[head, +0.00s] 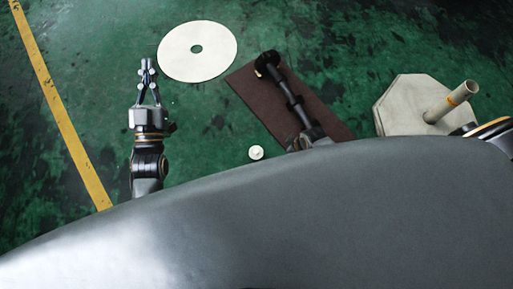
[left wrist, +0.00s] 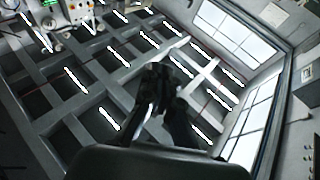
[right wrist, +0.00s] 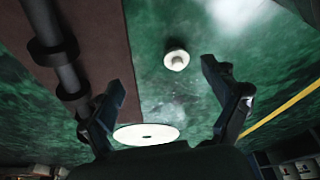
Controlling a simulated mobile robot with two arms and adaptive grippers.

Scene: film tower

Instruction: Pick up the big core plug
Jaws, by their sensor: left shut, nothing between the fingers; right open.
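A small round white plug (head: 256,152) with a narrower raised middle lies on the green floor, the only core plug I see. In the right wrist view the plug (right wrist: 176,60) lies beyond and between the spread fingers of my right gripper (right wrist: 166,64), which is open and empty. In the head view I cannot clearly make out the right gripper. My left gripper (head: 147,62) is shut and empty, away from the plug, left of the white disc. The left wrist view shows its closed fingers (left wrist: 163,82) against the ceiling.
A white disc (head: 218,56) with a centre hole lies on the floor. A dark shaft (head: 293,101) with collars lies over a brown mat (head: 325,118). A pale octagonal base (head: 396,98) with a slanting tube (head: 452,100) is at right.

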